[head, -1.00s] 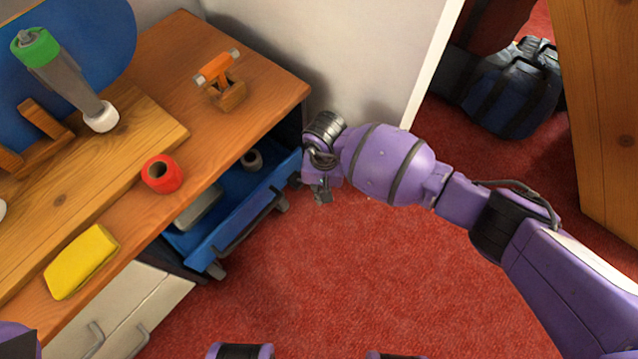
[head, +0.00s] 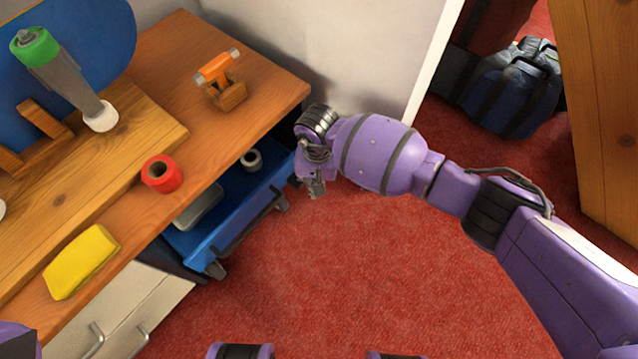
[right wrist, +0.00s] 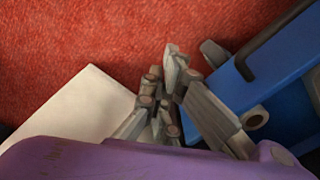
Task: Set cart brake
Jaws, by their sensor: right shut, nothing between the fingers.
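My right gripper (head: 317,189) hangs by the cart's far outer corner, fingers downward, shut and empty. In the right wrist view the closed fingers (right wrist: 174,62) are over the red carpet, beside the cart's blue edge (right wrist: 268,65). I cannot tell whether they touch it. My left gripper is out of view.
The cart holds a grey tin (head: 198,207) and a tape roll (head: 251,160). On the bench (head: 160,60) are a red roll (head: 161,174), a yellow sponge (head: 82,262) and an orange-topped tool (head: 218,68). Red carpet (head: 340,270) is free in front. A blue bag (head: 515,90) lies behind.

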